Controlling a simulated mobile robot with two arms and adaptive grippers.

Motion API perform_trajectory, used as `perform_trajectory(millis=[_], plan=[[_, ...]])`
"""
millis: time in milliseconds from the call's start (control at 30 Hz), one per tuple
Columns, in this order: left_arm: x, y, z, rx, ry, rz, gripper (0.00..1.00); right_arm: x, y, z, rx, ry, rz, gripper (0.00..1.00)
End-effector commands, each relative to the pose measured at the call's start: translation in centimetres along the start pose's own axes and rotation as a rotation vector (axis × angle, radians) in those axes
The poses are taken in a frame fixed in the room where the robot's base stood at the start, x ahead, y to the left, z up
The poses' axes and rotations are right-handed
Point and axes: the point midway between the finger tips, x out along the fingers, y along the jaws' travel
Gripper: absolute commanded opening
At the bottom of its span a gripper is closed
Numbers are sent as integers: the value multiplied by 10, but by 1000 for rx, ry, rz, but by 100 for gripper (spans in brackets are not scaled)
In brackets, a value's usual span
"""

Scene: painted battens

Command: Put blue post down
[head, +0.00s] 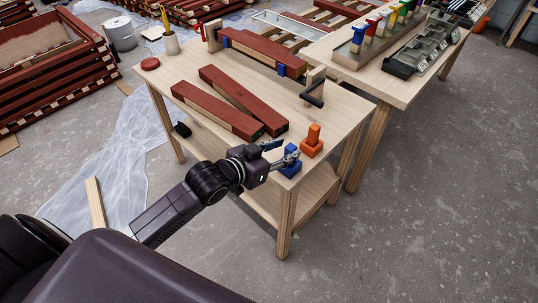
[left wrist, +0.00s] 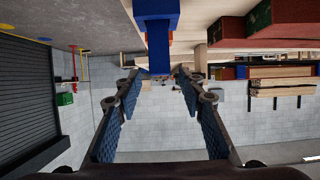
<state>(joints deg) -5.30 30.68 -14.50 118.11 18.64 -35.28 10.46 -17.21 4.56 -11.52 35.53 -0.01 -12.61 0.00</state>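The blue post (head: 290,163) stands upright on its square base at the near corner of the wooden workbench (head: 335,105). An orange post (head: 313,141) of the same shape stands just behind it. My left gripper (head: 284,153) reaches in from the left at the blue post, partly covering it. In the left wrist view, which is upside down, the blue post (left wrist: 158,45) comes down from the top between the fingertips (left wrist: 157,76). The fingers are spread, with gaps on both sides of the stem. My right gripper is in neither view.
Two red-painted battens (head: 218,110) lie on the bench behind the gripper. More battens rest on supports (head: 262,52) at the back. A black-handled clamp-like piece (head: 313,93) stands near the right edge. A second table (head: 400,85) holds several coloured posts in a tray.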

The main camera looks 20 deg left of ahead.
Motion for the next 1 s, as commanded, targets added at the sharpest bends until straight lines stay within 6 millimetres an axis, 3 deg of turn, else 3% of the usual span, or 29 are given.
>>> perform_trajectory(millis=[200,433,867,967,1000], plan=[[-48,0,2,1,-5,0,36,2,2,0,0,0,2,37],[-77,0,1,0,-2,-1,36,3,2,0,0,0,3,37],[-85,-1,2,-1,-3,-2,36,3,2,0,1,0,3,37],[-77,-12,18,-13,-26,-25,36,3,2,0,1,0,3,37],[-71,-20,33,-22,-45,-42,36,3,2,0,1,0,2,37]])
